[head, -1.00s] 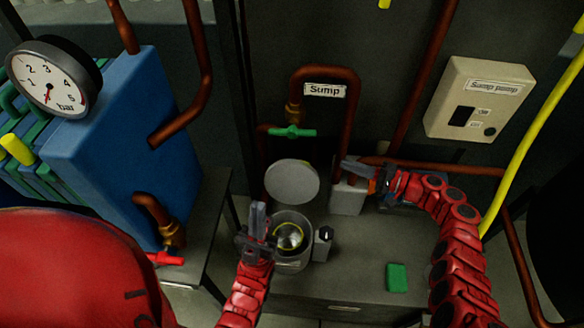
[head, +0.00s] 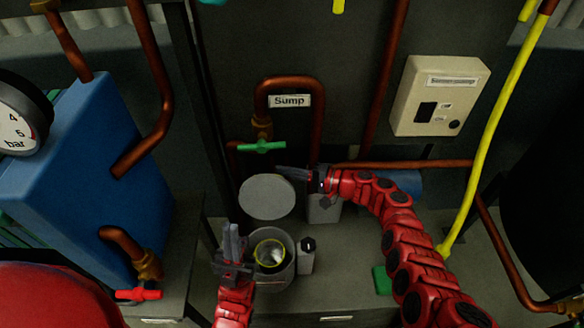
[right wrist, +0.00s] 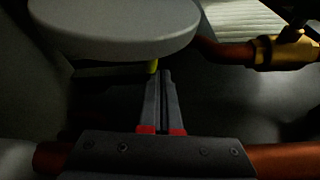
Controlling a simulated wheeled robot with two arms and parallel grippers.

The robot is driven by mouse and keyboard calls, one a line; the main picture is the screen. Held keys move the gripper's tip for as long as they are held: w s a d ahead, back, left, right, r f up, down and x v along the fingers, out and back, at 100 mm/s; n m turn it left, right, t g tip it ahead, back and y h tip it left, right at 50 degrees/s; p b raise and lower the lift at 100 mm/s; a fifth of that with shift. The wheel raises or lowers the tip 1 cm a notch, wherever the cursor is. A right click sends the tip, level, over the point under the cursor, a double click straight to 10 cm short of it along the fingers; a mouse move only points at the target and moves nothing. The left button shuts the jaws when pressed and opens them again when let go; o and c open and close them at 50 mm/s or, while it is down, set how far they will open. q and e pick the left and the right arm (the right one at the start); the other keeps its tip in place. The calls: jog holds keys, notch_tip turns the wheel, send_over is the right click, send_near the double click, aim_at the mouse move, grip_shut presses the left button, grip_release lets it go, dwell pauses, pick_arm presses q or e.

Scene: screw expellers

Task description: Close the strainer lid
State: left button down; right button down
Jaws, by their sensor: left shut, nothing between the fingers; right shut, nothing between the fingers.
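The round grey strainer lid (head: 267,197) stands raised behind the strainer pot (head: 290,272), which is open at the top with a yellow-rimmed basket (head: 270,254) inside. My right gripper (head: 279,171) is shut and empty at the upper right edge of the lid. In the right wrist view the lid (right wrist: 115,25) is at the top, and the shut right fingers (right wrist: 161,75) point at its lower edge; whether they touch it I cannot tell. My left gripper (head: 231,228) is shut, pointing up at the left of the pot, partly covering its rim.
A copper pipe with a green valve handle (head: 261,146) is behind the lid. A grey box (head: 324,208) stands right of the lid. A green sponge-like block (head: 381,280) lies on the right. A blue unit (head: 85,180) and red valve handle (head: 138,294) are at left.

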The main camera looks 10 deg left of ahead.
aim_at(267, 192)
jog(key=shift+s+d+r+p, duration=0.15)
jog(key=shift+s+p, duration=0.25)
jog(key=shift+s, duration=0.3)
jog(key=shift+s+d+r+p, duration=0.15)
jog(key=shift+s+p, duration=0.25)
jog(key=shift+s, duration=0.25)
jog(key=shift+b, duration=0.3)
